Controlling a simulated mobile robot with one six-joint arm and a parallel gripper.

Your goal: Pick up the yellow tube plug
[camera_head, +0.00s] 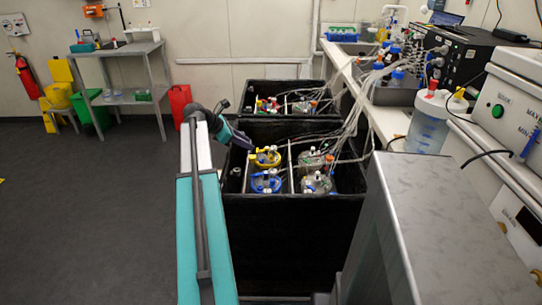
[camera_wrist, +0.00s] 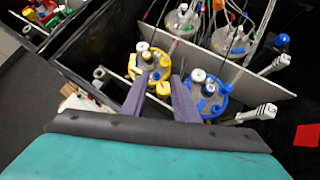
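A yellow-ringed vessel lid (camera_head: 267,158) sits in the black box, and it also shows in the wrist view (camera_wrist: 137,66). In the wrist view a small yellow piece (camera_wrist: 163,88) stands at its near right side, between my fingers. I cannot tell for sure whether this is the yellow tube plug. My gripper (camera_wrist: 159,78) is open, with its two grey-purple fingers apart over the near edge of the yellow-ringed lid. In the head view my gripper (camera_head: 249,145) points down and right toward that lid. Contact with the lid cannot be made out.
A blue-ringed vessel lid (camera_wrist: 206,112) is close to my right finger. Two clear-lidded vessels with tubing stand behind a grey divider (camera_wrist: 225,67). The black box wall (camera_head: 290,245) surrounds them. A second black box (camera_head: 262,95) stands behind. A bench with bottles (camera_head: 428,125) is at right.

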